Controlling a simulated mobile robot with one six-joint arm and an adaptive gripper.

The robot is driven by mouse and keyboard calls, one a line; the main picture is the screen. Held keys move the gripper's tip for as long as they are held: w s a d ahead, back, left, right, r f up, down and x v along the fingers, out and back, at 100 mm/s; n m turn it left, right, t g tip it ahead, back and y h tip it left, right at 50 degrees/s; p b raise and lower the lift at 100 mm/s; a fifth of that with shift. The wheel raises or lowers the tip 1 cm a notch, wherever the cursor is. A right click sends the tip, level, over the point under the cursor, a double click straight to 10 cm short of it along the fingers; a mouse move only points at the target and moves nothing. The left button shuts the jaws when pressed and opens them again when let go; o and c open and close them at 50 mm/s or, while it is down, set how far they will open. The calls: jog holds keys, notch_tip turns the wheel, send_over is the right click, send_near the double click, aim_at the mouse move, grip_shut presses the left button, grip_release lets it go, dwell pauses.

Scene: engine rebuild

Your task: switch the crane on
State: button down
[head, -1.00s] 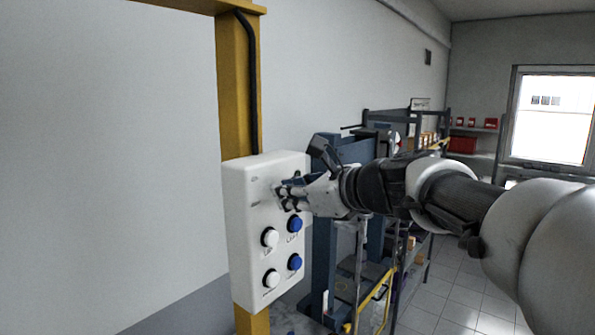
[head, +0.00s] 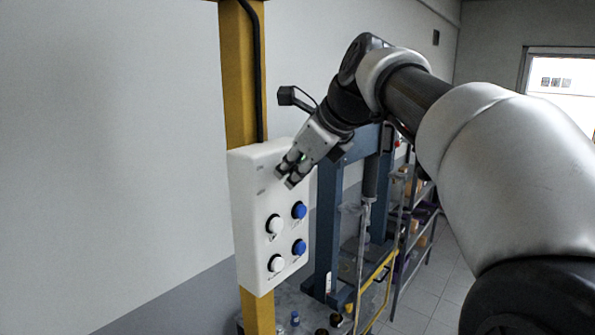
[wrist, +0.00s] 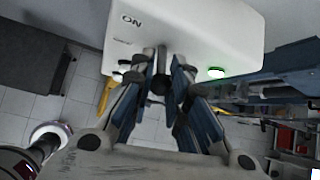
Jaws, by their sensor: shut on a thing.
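The white control box (head: 250,225) hangs on a yellow post (head: 240,85). It bears two white buttons (head: 274,224) and two blue buttons (head: 299,210) on its lower half. My gripper (head: 286,176) is at the upper part of its face, reaching down from the upper right. In the wrist view my gripper (wrist: 160,98) is shut on a dark switch lever (wrist: 160,84) standing out from the box. The word ON shows on the box face, and a lamp (wrist: 216,71) glows green to the right. The lever's base is partly hidden by the fingers.
A blue steel frame (head: 329,230) stands just right of the box. Shelving (head: 415,215) with boxes is behind it. Bottles (head: 295,318) stand low below the box. Tiled floor (head: 445,290) is clear at the right.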

jog(key=shift+r, duration=0.2)
jog(key=c, duration=1.5)
grip_release()
jog(key=shift+f, duration=0.1)
jog(key=v, duration=1.2)
